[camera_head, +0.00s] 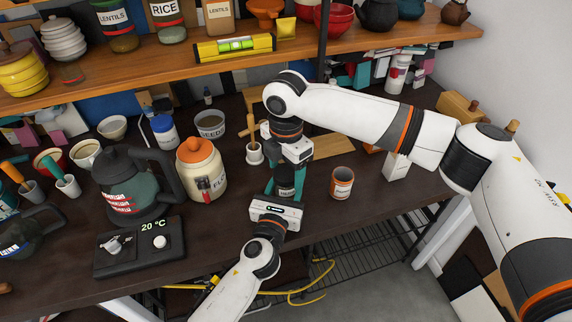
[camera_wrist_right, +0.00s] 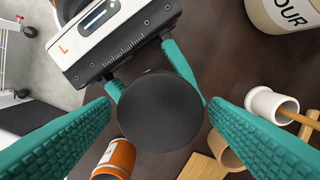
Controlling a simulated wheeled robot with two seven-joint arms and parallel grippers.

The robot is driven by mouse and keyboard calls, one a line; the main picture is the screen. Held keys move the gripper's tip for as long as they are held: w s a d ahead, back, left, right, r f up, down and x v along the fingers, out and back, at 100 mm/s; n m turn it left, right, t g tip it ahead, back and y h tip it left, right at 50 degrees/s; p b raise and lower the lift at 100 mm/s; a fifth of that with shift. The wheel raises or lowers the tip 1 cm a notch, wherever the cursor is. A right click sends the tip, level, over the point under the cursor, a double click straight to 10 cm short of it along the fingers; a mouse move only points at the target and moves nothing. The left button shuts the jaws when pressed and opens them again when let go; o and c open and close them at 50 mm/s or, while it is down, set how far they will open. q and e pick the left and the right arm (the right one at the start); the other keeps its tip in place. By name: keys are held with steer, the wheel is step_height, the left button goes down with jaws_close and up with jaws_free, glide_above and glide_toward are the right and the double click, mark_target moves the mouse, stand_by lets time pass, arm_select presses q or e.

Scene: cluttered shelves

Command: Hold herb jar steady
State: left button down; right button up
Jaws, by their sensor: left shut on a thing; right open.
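The herb jar (camera_head: 287,190) is a small jar with a dark body and a pale label, upright near the front edge of the dark counter. In the right wrist view its round black lid (camera_wrist_right: 160,113) faces the camera. My left gripper (camera_head: 283,196), from the front, is shut on the jar; its teal fingers flank the jar below the lid in the right wrist view. My right gripper (camera_head: 285,168) is above the jar with its teal fingers open. The lid lies between them in its wrist view, with gaps on both sides. The arms partly hide the jar in the head view.
An orange-banded mug (camera_head: 342,185) stands to the right. A flour jar (camera_head: 203,172) and a white mortar with a pestle (camera_head: 254,154) stand to the left. A kettle (camera_head: 130,190) and a control panel (camera_head: 140,247) are farther left. A shelf (camera_head: 160,57) overhangs the back.

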steer(key=c, duration=1)
steer(key=m, duration=1.3)
steer(key=shift+m, duration=0.3)
steer(key=m, duration=0.4)
steer(key=o, duration=1.1)
steer(key=shift+r, duration=2.25)
